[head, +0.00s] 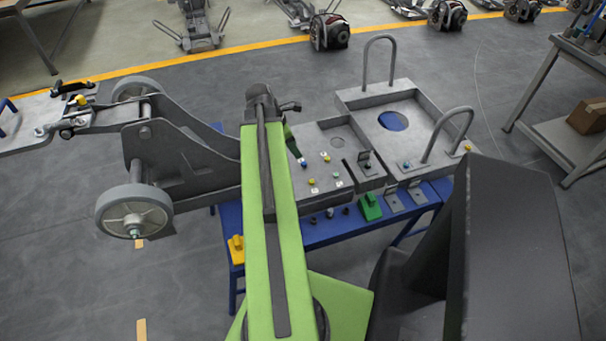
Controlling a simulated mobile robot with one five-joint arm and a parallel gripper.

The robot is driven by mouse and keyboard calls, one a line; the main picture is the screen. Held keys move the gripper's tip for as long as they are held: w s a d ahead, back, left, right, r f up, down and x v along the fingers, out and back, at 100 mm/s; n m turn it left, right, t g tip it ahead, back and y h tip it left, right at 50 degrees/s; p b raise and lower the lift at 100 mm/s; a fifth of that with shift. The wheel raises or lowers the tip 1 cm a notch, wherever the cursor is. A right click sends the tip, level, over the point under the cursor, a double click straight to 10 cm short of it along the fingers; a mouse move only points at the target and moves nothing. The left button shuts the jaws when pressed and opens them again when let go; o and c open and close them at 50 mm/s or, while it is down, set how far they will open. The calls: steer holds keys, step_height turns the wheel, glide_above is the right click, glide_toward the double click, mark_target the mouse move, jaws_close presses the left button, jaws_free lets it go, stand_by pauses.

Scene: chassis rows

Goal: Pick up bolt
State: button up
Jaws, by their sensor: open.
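Several small dark bolt-like parts (329,213) stand in a row on the front strip of the blue table (322,235); they are too small to tell apart. Small blue, yellow and green heads (326,158) sit on the grey chassis plate (345,150) behind them. My green arm reaches over the table, and its far end bends down toward the plate. My gripper (296,152), a small dark shape mostly behind the arm, is open above the plate's left part. I see nothing held in it. The arm hides part of the table and plate.
A green block (370,207) and a yellow block (236,249) are on the table. A wheeled grey chassis (185,160) stands close on the left. Two upright handles (378,62) rise from the right tray. A grey cart with a cardboard box (588,116) stands far right.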

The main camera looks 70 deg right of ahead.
steer(key=b, duration=0.3)
glide_above(304, 163)
steer(key=w+a, duration=0.2)
step_height(304, 163, down, 4)
steer(key=shift+s+f, duration=0.1)
steer(key=shift+s, duration=0.05)
steer(key=shift+s+d+p, duration=0.1)
steer(key=shift+d+p, duration=0.05)
steer(key=shift+p, duration=0.2)
steer(key=b+x, duration=0.4)
steer(key=shift+w+d+f+b, duration=0.1)
steer(key=shift+w+f+b, duration=0.25)
steer(key=shift+s+d+f, duration=0.1)
steer(key=shift+s+f, duration=0.05)
steer(key=shift+f, duration=0.15)
steer(key=shift+r, duration=0.2)
jaws_close()
